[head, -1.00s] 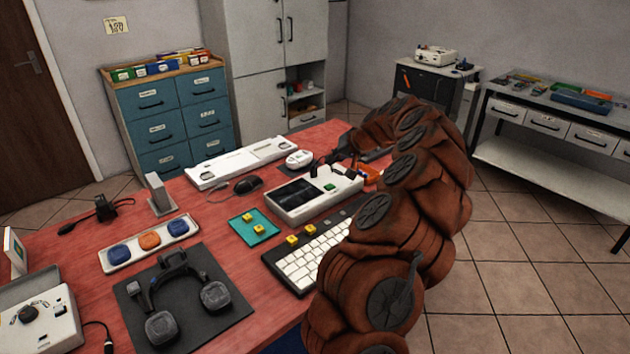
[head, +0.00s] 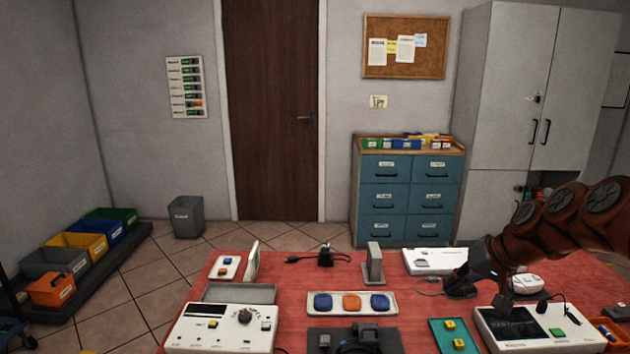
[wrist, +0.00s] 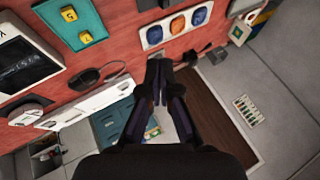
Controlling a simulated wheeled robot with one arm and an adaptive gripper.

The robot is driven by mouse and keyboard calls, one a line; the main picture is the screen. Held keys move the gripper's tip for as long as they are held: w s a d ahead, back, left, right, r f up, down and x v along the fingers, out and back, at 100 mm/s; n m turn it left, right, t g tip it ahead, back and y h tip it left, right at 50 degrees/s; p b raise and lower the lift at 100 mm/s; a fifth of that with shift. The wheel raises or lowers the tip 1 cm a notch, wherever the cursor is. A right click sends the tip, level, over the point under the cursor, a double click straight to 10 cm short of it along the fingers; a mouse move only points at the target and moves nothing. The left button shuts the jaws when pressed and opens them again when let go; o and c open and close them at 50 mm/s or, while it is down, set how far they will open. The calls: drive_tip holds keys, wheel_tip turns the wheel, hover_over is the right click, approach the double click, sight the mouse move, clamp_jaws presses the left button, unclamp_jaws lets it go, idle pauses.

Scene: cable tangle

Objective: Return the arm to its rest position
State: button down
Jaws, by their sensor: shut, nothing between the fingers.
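My gripper (head: 503,304) hangs at the end of my rust-coloured arm, which comes in from the right in the head view. Whether the fingertips touch anything cannot be told.
A black mouse (head: 459,287) with a cable lies near the gripper. A grey stand (head: 374,265), a tray of coloured buttons (head: 349,303) and a white panel device (head: 222,328) stand farther left. A teal pad (head: 455,337) holds yellow cubes.

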drive_tip(key=s+a+n+g+h+p, duration=0.1)
drive_tip(key=s+a+g, duration=0.1)
drive_tip(key=s+a, duration=0.5)
drive_tip(key=s+a+n+g+h+p, duration=0.15)
drive_tip(key=s+a, duration=0.35)
drive_tip(key=s, duration=0.5)
drive_tip(key=s+f+g+h, duration=0.1)
drive_tip(key=s+f+g, duration=0.1)
drive_tip(key=s, duration=0.7)
drive_tip(key=s+d+f+g+h+p, duration=0.1)
drive_tip(key=s+f, duration=0.1)
drive_tip(key=s, duration=0.7)
drive_tip(key=shift+s+d+f+m+g, duration=0.15)
drive_tip(key=shift+s+d+m+g, duration=0.1)
drive_tip(key=shift+m+g, duration=0.1)
